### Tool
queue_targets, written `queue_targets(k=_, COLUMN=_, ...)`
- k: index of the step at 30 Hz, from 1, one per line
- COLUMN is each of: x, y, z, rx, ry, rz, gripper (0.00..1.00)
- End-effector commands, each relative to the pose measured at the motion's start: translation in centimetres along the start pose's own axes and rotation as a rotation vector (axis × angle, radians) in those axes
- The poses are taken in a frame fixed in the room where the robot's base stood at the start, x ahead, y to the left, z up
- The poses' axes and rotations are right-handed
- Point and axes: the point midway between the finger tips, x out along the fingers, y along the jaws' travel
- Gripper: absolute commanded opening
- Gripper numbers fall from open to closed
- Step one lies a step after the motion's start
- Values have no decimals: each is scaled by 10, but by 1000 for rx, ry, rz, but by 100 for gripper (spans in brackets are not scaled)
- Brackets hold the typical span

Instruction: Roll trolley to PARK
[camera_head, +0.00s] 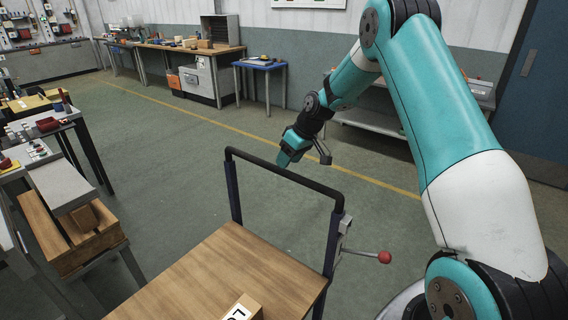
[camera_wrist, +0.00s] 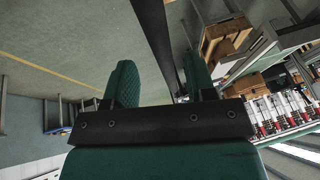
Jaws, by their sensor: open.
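The trolley (camera_head: 205,275) stands in front of me, with a wooden deck and a black push handle (camera_head: 285,174) on two dark posts. A lever with a red knob (camera_head: 384,257) sticks out from its right post. My gripper (camera_head: 286,160) is at the handle, near the middle of the bar. In the wrist view, the gripper (camera_wrist: 163,84) is open and the dark handle bar (camera_wrist: 158,40) runs between its two green fingers. I cannot tell whether the fingers touch the bar. No PARK marking shows.
A box (camera_head: 243,307) with a partly cut-off label lies on the deck. Benches with a wooden crate (camera_head: 72,238) stand at the left. A blue-edged table (camera_head: 259,66) and a workbench (camera_head: 190,47) stand at the back. The green floor between, with its yellow line (camera_head: 215,122), is clear.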

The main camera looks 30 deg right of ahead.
Motion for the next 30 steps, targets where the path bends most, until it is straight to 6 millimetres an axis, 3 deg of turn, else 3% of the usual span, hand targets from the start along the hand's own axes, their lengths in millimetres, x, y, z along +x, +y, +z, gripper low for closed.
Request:
queue_targets(k=8, x=35, y=0, z=0, rx=0, ry=0, rz=0, gripper=51)
queue_targets(k=18, x=40, y=0, z=0, rx=0, ry=1, rz=1, gripper=51)
queue_targets(k=19, x=40, y=0, z=0, rx=0, ry=1, rz=1, gripper=48)
queue_targets(k=25, x=40, y=0, z=0, rx=0, ry=1, rz=1, gripper=2)
queue_targets(k=30, x=40, y=2, z=0, rx=1, ry=1, rz=2, gripper=0)
